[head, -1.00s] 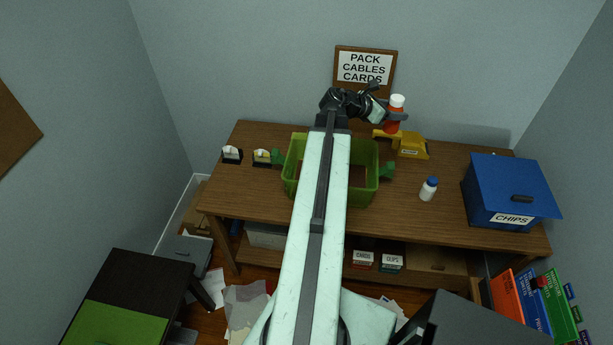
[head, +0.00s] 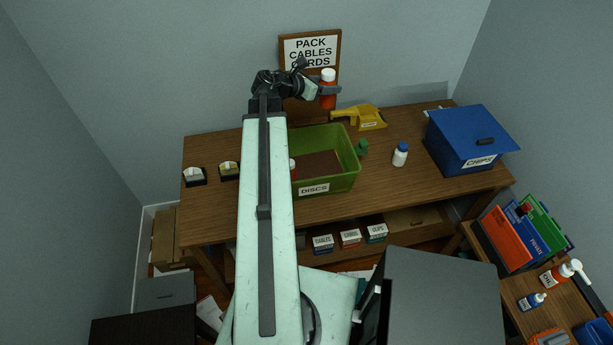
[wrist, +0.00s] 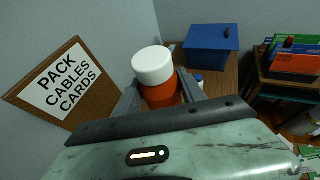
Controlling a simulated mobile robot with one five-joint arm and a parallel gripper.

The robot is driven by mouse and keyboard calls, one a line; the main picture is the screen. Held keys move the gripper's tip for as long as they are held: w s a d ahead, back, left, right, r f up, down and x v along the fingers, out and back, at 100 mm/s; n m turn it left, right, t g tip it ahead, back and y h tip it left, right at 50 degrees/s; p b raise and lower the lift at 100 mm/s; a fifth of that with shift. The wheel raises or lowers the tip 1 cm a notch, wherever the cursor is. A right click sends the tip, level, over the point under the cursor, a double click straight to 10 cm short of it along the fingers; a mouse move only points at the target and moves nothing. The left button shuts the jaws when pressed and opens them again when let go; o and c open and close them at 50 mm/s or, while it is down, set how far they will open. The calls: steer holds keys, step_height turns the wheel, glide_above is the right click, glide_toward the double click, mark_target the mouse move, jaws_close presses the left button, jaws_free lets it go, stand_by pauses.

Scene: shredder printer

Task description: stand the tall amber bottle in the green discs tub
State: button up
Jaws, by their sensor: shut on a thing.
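My gripper (head: 329,90) is shut on an amber bottle (head: 328,97) with a white cap, held upright above the back of the desk. In the wrist view the bottle (wrist: 160,92) stands between the two fingers. The green tub (head: 328,188), labelled DISCS, sits on the desk below and in front of the gripper. My arm hides its left part. A small orange thing with a white top (head: 292,168) shows in the tub, partly hidden by my arm.
A yellow tool (head: 367,118), a white bottle with a blue cap (head: 400,155) and a blue CHIPS box (head: 466,140) are on the desk (head: 420,185) to the right. Two small holders (head: 194,177) are at left. A sign (head: 311,50) hangs behind the gripper.

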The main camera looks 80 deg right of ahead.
step_height(320, 180, down, 35)
steer(key=d+b, duration=0.1)
steer(key=b, duration=3.4)
steer(key=shift+s+f, duration=0.15)
steer(key=shift+d, duration=0.1)
steer(key=o, duration=1.5)
